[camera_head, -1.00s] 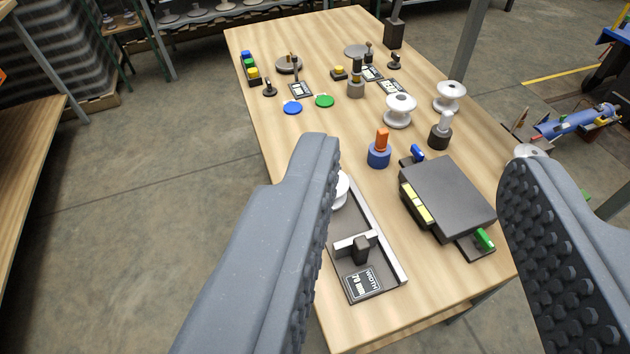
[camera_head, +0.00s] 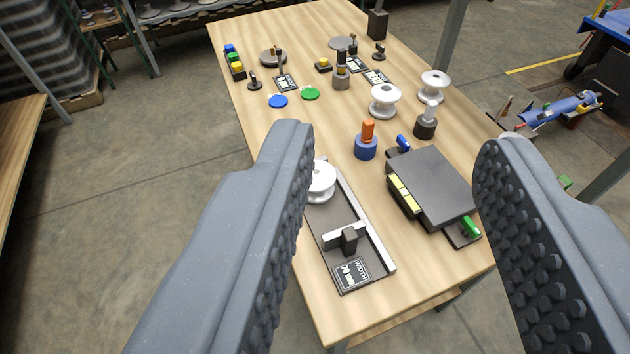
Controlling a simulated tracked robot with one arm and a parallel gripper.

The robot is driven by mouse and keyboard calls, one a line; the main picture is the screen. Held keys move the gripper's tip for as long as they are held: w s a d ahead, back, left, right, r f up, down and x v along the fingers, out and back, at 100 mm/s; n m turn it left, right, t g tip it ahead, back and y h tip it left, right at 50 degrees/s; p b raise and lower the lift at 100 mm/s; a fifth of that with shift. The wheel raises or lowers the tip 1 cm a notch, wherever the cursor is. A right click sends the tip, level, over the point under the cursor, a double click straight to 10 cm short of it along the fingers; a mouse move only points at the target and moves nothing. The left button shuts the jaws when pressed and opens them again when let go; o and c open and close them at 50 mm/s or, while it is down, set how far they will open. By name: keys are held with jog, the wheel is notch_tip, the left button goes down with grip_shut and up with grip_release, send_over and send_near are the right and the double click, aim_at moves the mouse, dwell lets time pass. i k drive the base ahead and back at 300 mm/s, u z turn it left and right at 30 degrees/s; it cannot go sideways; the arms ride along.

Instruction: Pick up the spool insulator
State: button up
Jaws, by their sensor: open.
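Several white spool insulators show on the wooden table. One spool insulator (camera_head: 384,101) stands at the middle right of the table, and another spool insulator (camera_head: 432,86) stands just right of and behind it. A third spool insulator (camera_head: 321,181) sits at the far end of the width gauge tray (camera_head: 378,258), partly hidden behind my left finger. My gripper (camera_head: 392,150) is wide open and empty. Its two grey studded fingers frame the near part of the table from above, apart from all the spools. I cannot tell which spool the task means.
A dark box (camera_head: 432,185) with yellow labels lies on the right of the table. A blue cylinder with an orange handle (camera_head: 366,142) and a dark cylinder with a grey handle (camera_head: 425,122) stand beyond it. Blue (camera_head: 278,101) and green (camera_head: 310,93) discs lie farther left.

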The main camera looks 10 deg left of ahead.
aim_at(322, 188)
jog(key=z, duration=1.75)
jog(key=k, duration=1.1)
jog(key=u, duration=1.05)
jog(key=i, duration=1)
jog(key=z, duration=0.05)
